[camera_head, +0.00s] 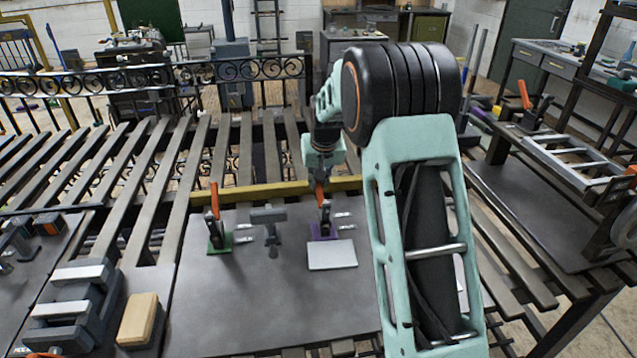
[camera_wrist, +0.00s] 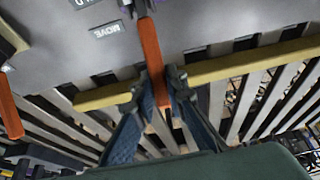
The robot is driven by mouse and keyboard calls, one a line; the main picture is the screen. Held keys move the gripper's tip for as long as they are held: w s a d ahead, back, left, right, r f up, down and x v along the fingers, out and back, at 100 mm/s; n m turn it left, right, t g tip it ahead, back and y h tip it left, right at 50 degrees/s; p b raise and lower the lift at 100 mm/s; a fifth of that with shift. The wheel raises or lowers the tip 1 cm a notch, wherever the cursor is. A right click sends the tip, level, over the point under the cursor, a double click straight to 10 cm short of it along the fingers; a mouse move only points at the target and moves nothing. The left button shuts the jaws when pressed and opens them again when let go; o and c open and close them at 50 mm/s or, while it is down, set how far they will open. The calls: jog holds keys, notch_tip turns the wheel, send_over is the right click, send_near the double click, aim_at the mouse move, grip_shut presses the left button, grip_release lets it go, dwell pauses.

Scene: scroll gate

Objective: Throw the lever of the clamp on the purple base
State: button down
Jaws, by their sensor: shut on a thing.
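The clamp on the purple base (camera_head: 323,232) stands on the grey plate, near its back edge. Its orange lever (camera_head: 319,190) points upward, and its top meets my gripper (camera_head: 320,176). In the wrist view the orange lever (camera_wrist: 150,45) runs down from the clamp body at the top edge to between my fingers. My gripper (camera_wrist: 158,88) is shut on that lever. The clamp body is mostly cut off in the wrist view.
A clamp on a green base (camera_head: 219,243) stands to the left, its orange lever (camera_head: 214,200) upright. A grey fixture (camera_head: 269,222) stands between the clamps. A yellow bar (camera_head: 260,192) runs behind them. A light plate (camera_head: 332,254) lies in front of the purple base.

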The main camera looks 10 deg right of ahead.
aim_at(320, 187)
jog(key=shift+s+f+b, duration=0.1)
jog(key=shift+b, duration=0.3)
jog(key=s+t+b, duration=0.1)
jog(key=b, duration=0.3)
jog(key=shift+t, duration=0.3)
jog(key=s+t+b, duration=0.1)
jog(key=b, duration=0.3)
jog(key=s+r+t+b, duration=0.1)
jog(key=t+b, duration=0.1)
jog(key=b, duration=0.3)
jog(key=s+t+b, duration=0.1)
jog(key=b, duration=0.4)
jog(key=shift+s+r, duration=0.25)
jog(key=s+t+b, duration=0.1)
jog(key=b, duration=0.2)
jog(key=s+t+b, duration=0.1)
jog(key=b, duration=0.3)
jog(key=shift+r+t, duration=0.25)
jog(key=shift+t, duration=0.15)
jog(key=shift+s+r+b, duration=0.15)
jog(key=shift+s+b, duration=0.05)
jog(key=shift+b, duration=0.45)
jog(key=shift+t, duration=0.3)
jog(key=shift+r, duration=0.1)
